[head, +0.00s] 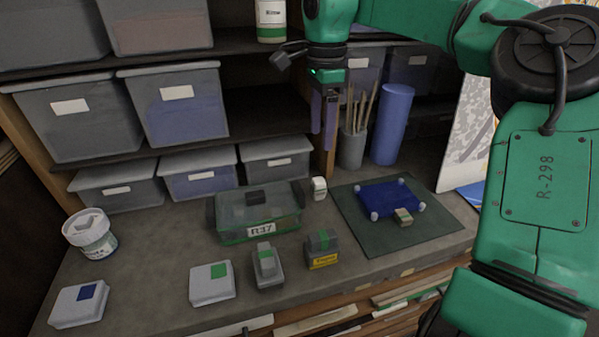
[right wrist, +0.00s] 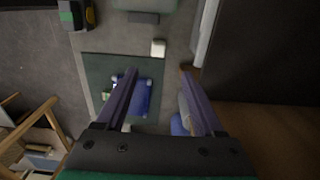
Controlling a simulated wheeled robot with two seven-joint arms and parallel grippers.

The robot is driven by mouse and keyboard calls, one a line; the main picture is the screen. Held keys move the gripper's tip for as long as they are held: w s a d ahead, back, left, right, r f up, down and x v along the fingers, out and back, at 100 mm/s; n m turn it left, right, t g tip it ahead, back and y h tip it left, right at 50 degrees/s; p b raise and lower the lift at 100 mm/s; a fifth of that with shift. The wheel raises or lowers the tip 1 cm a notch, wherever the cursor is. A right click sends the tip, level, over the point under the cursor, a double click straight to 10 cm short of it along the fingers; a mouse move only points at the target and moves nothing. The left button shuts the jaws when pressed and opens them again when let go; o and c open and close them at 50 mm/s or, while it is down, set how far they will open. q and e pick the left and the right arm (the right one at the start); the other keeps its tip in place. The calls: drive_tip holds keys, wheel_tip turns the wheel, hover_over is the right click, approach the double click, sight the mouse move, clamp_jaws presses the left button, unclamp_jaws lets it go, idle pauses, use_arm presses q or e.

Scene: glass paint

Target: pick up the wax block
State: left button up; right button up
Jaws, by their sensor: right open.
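No label names the wax block, so I cannot tell which piece it is. A small whitish block (head: 319,188) with a green mark stands right of the clear R37 box; it also shows in the right wrist view (right wrist: 158,48). Another small block (head: 403,217), pale with a dark green band, lies on the green mat (head: 372,242) at the near edge of the blue plate (head: 390,197). My left gripper is out of view.
The R37 box (head: 232,215), a black-yellow block (head: 322,250), a grey stamp-like piece (head: 267,266), white boxes (head: 212,285) and a jar (head: 90,232) stand on the bench. A brush cup (head: 351,148) and blue cylinder (head: 392,124) stand behind the mat. Shelves hold bins.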

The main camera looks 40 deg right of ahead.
hover_over(319, 180)
wheel_tip(319, 180, down, 6)
drive_tip(key=shift+d+f+p, duration=0.1)
drive_tip(key=shift+d+p, duration=0.05)
drive_tip(key=shift+p, duration=0.25)
wheel_tip(319, 180, down, 8)
drive_tip(key=p, duration=0.2)
drive_tip(key=shift+p, duration=0.35)
drive_tip(key=shift+w+f, duration=0.1)
drive_tip(key=shift+f, duration=0.1)
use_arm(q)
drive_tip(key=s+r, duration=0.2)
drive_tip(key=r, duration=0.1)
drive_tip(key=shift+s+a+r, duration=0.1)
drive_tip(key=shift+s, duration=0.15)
use_arm(e)
clamp_jaws()
